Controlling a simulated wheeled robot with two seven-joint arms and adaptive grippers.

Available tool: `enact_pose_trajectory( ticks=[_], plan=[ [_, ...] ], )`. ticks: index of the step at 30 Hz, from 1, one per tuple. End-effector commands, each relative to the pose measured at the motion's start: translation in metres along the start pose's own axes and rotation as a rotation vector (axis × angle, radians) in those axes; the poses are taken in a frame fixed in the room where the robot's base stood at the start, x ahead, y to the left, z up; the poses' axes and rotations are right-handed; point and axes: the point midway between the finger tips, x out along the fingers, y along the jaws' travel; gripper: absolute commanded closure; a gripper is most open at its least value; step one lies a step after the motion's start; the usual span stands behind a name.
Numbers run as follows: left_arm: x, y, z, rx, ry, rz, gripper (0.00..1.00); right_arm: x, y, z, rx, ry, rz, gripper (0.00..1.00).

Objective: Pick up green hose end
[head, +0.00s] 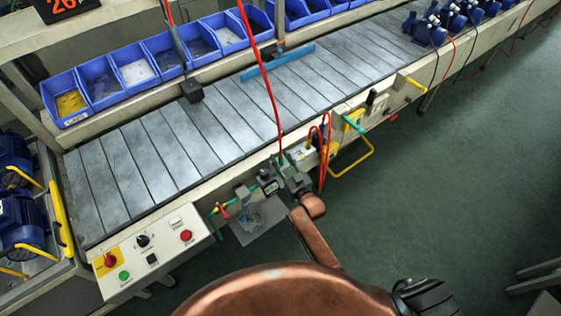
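My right gripper (272,183), dark grey on a copper-coloured arm, is at the front edge of the conveyor, near the middle of the picture. A green hose or pipe piece (217,209) with a red lever beside it shows just left of the gripper, at the conveyor's front side. The gripper's fingers are small and overlap dark fittings there. I cannot tell whether they touch the green piece or are open or shut. A small green part (281,159) shows just above the gripper, near the lower end of a hanging red line. My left gripper is not in view.
The slatted conveyor (190,140) runs behind, with blue bins (99,88) along its far side. A control box (150,250) stands at the lower left. A yellow bar handle (357,160) juts from the front side. Blue pumps (425,28) stand far right.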

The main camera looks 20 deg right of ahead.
Motion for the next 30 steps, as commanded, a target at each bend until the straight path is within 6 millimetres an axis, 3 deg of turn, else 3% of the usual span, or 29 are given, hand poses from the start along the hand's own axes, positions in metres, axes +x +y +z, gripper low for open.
enact_pose_trajectory(
  ticks=[13,25,30],
  plan=[
    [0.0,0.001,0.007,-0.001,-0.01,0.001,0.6,0.0,0.0,0.0,0.0,0.0,0.0,1.0],
    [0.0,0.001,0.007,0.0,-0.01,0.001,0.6,0.0,0.0,-0.001,0.0,0.0,0.0,1.0],
    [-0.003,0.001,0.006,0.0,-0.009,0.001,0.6,0.0,0.0,-0.01,0.001,0.002,0.0,1.0]
  ],
)
